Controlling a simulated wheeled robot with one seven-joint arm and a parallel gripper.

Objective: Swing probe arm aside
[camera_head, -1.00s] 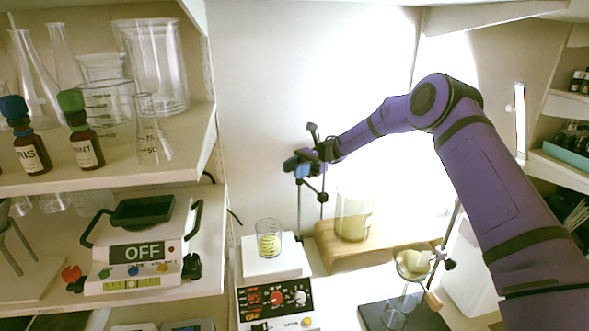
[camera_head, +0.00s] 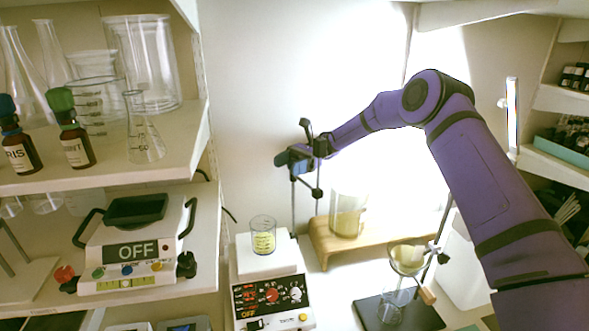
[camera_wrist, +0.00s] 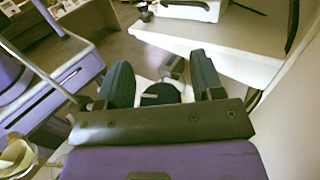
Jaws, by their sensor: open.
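The hotplate stirrer (camera_head: 270,296) stands at the lower middle in the head view, with a beaker (camera_head: 263,235) of yellow liquid on its white top. The probe arm's thin dark rods (camera_head: 293,205) rise behind the beaker and stand apart from it. My gripper (camera_head: 291,157) is at their upper end, near the back wall. In the wrist view my gripper's fingers (camera_wrist: 162,80) are spread, with a dark round part (camera_wrist: 160,93) between and beyond them. I cannot tell whether either finger touches it. The probe arm's upper end is partly hidden by my gripper.
A wooden stand (camera_head: 330,242) with a large beaker (camera_head: 347,215) is right of the hotplate. A funnel stand (camera_head: 385,313) is at the lower right. The wall above the hotplate is bare.

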